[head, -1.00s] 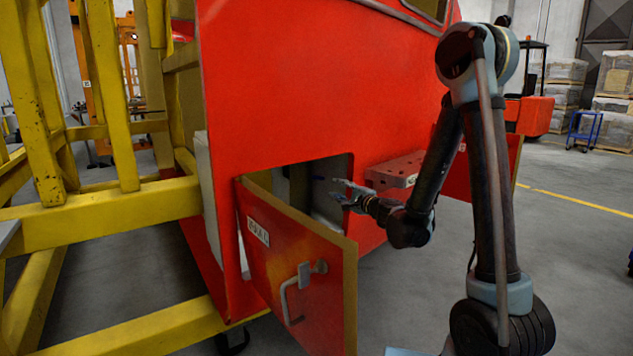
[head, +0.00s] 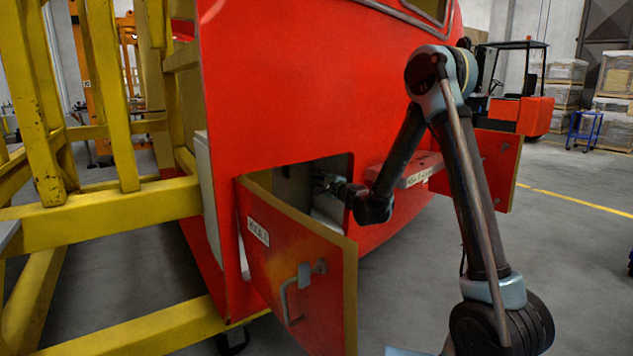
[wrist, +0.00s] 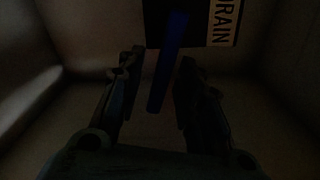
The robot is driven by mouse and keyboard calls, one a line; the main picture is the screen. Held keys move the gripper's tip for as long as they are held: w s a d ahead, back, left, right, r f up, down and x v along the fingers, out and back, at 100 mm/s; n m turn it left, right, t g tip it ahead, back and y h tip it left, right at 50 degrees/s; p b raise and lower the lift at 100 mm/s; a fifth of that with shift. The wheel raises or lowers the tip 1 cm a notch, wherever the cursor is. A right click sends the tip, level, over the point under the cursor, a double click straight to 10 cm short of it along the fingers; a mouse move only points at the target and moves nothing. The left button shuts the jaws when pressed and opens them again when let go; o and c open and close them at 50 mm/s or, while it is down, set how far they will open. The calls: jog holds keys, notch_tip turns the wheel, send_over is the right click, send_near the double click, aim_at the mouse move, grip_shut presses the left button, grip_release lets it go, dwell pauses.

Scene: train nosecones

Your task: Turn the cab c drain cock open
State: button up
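The drain cock's blue handle (wrist: 168,65) shows in the wrist view inside a dark compartment, hanging down at a slight tilt. A label reading "DRAIN" (wrist: 226,22) is beside it on the right. My gripper (wrist: 158,82) is open, with one finger on each side of the handle's lower part; gaps show between the fingers and the handle. In the head view my gripper (head: 325,183) is inside the opening in the red nosecone (head: 290,90), partly in shadow, and the blue handle is not visible there.
An open red door (head: 285,265) with a metal handle hangs in front of the opening's lower left. A red ledge (head: 415,170) juts out right of the opening, close to my arm. Yellow framework (head: 100,205) fills the left.

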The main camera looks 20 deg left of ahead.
jog(key=shift+w+a, duration=0.1)
jog(key=shift+a, duration=0.05)
grip_shut()
jog(key=shift+r+n, duration=0.4)
jog(key=shift+n, duration=0.5)
jog(key=shift+r+n, duration=0.35)
jog(key=shift+n, duration=0.55)
grip_release()
